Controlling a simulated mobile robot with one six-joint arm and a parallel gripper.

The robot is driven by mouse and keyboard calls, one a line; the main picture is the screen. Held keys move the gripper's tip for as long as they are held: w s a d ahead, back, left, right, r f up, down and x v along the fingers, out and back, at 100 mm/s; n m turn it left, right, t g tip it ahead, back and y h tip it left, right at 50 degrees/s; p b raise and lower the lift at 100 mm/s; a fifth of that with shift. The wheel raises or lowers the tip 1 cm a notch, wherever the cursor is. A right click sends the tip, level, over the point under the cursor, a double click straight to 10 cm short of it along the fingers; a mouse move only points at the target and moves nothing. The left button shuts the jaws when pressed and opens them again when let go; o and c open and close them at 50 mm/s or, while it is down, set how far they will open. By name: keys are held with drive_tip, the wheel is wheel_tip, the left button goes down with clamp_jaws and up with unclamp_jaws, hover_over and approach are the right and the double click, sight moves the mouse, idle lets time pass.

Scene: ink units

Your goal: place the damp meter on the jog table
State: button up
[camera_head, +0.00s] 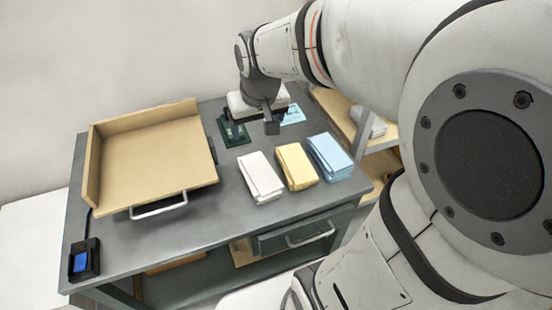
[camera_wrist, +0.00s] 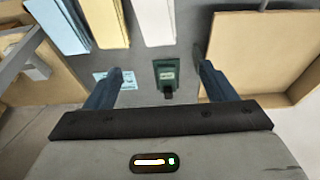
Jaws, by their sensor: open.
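A small green device with a dark part at its near end, apparently the damp meter (camera_head: 234,138), stands on the grey table behind the paper stacks. In the wrist view the damp meter (camera_wrist: 167,72) lies between my two fingers. My gripper (camera_head: 254,128) is open and points down over that area, partly covering the device. In the wrist view my gripper (camera_wrist: 158,68) shows its fingers spread, with nothing held. The jog table (camera_head: 150,155), a tan tray with raised walls at the back and left, is empty. It also shows at right in the wrist view (camera_wrist: 265,50).
White (camera_head: 260,176), yellow (camera_head: 296,166) and blue (camera_head: 329,157) paper stacks stand in front of my gripper. A light-blue printed card (camera_head: 292,114) lies right of the meter. A black box with a blue button (camera_head: 84,260) sits at the front left corner. A wooden shelf (camera_head: 350,118) stands at right.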

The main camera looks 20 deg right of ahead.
drive_tip(key=s, duration=1.1)
drive_tip(key=shift+s+d+f+g, duration=0.15)
drive_tip(key=shift+s+f+g, duration=0.15)
drive_tip(key=shift+s+f, duration=0.1)
idle(0.3)
